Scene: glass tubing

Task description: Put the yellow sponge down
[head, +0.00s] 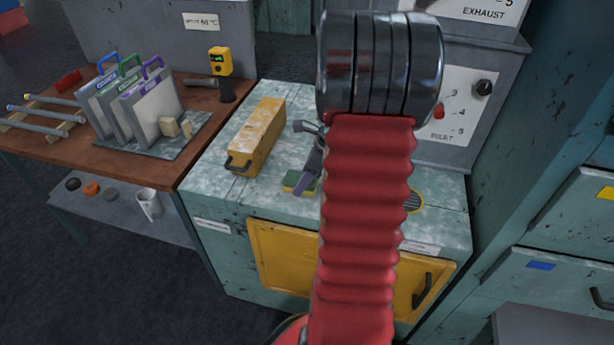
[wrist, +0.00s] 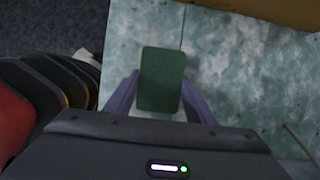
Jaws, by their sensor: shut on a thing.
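The sponge (head: 293,181) is a small block with a green top face and a thin yellowish side, low over the speckled pale-green bench top (head: 222,160) in the head view. In the wrist view the sponge (wrist: 162,78) shows only its green face, between my two purple fingers. My gripper (head: 304,184) is shut on it from both sides. My red sleeved arm hides part of the gripper and bench. Whether the sponge's underside touches the bench, I cannot tell.
A long yellow box (head: 257,138) with a handle stands left of the sponge. A round dark grille with a yellow rim (head: 414,202) lies to the right, partly behind my arm. A grey control cabinet (head: 462,115) stands behind. The bench's front edge is close to the sponge.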

